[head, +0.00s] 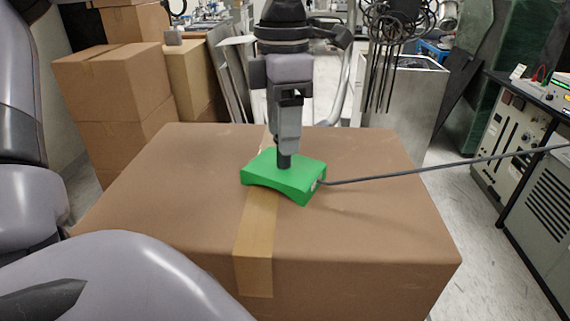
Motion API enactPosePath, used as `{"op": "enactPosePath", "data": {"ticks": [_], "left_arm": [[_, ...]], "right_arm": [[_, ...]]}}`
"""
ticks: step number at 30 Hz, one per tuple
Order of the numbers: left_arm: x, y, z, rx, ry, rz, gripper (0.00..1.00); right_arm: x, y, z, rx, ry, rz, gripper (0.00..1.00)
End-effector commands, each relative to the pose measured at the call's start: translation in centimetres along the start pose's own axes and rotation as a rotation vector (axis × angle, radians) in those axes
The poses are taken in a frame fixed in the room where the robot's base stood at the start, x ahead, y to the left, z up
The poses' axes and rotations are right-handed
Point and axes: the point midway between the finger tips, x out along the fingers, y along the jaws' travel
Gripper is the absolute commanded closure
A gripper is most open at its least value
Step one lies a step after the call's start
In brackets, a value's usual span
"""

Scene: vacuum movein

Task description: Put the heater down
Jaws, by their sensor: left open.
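The heater is a flat green block (284,179) with a dark cable leaving its right side. It appears to rest on top of a large cardboard box (185,195), over the tape strip. My left gripper (285,160) points straight down at the middle of the heater's top. Its jaws are open, and its tip is at or very close to the heater; I cannot tell if they touch. The gripper hides a small part of the heater's top. My right gripper is not in view.
The dark cable (440,167) runs taut to the right, past the box's edge. The box top is clear around the heater. Stacked cartons (112,85) stand behind left, a metal cabinet (405,105) behind right. Lab equipment (515,130) stands at the right.

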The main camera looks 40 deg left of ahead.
Motion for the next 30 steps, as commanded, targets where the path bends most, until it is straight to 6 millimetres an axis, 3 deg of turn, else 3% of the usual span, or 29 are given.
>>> {"op": "enactPosePath", "data": {"ticks": [6, 12, 13, 15, 18, 30], "left_arm": [[2.2, 0.0, 0.0, -0.002, -0.001, -0.001, 0.48], [2.3, 0.0, 0.0, -0.003, -0.002, 0.001, 0.48], [2.3, 0.0, 0.0, -0.003, -0.002, 0.001, 0.51], [2.3, 0.0, 0.0, -0.003, -0.002, 0.001, 0.74], [2.2, 0.0, 0.0, -0.003, -0.002, 0.001, 1.00], [1.9, 0.1, 0.1, -0.003, -0.005, 0.002, 1.00]], "right_arm": [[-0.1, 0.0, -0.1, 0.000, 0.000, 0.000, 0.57], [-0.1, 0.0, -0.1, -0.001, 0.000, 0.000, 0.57], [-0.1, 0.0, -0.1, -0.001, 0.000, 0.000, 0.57], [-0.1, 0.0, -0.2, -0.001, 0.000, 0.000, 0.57], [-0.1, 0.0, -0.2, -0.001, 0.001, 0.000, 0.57], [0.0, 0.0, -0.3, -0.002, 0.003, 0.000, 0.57]]}}
